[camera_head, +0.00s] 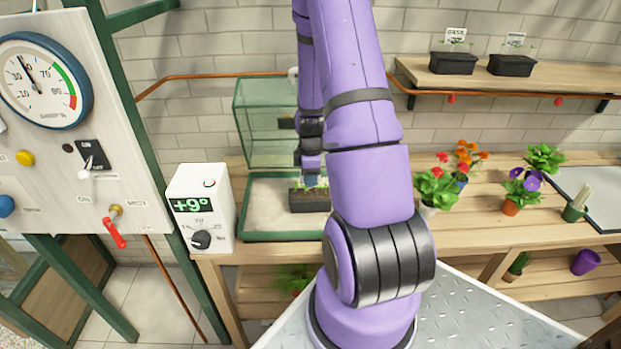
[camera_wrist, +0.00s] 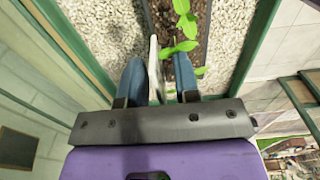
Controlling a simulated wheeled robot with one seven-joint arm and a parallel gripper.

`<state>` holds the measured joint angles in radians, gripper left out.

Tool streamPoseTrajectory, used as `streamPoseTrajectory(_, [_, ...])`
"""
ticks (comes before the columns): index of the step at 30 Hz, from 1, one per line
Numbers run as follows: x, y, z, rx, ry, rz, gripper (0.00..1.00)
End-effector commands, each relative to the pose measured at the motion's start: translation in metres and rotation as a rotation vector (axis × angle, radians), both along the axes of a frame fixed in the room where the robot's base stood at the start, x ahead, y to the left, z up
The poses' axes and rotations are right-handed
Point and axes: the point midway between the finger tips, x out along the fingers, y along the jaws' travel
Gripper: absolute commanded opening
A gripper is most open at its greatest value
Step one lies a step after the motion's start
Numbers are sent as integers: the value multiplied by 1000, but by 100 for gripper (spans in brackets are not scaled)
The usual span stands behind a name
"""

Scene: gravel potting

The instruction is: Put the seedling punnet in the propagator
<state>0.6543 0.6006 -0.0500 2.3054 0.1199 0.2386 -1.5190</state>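The seedling punnet (camera_head: 309,201), a dark tray of soil with green seedlings, sits inside the propagator, on its pale gravel bed. The propagator (camera_head: 247,206) is a green-framed glass case with its lid (camera_head: 266,122) raised. My gripper (camera_head: 312,181) is low over the punnet; my arm hides part of this in the head view. In the wrist view, the fingers (camera_wrist: 160,88) stand apart with a white label (camera_wrist: 154,68) between them, and a gap shows beside it. The punnet's soil (camera_wrist: 190,45) and leaves show just beyond the fingertips.
A white controller (camera_head: 202,205) reading +9° stands left of the propagator. Potted flowers (camera_head: 437,188) stand on the bench to the right. Two dark punnets (camera_head: 453,63) sit on the upper wall shelf. A gauge panel (camera_head: 75,130) is at far left.

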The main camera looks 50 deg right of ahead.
Motion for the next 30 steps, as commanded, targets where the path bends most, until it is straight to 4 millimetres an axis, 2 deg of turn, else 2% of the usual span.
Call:
streamPoseTrajectory(18, [1, 0, 97, -2, -3, 0, 30])
streamPoseTrajectory(26, [0, 1, 116, -2, -1, -2, 30])
streamPoseTrajectory(30, [5, 12, 133, -11, -18, -22, 30])
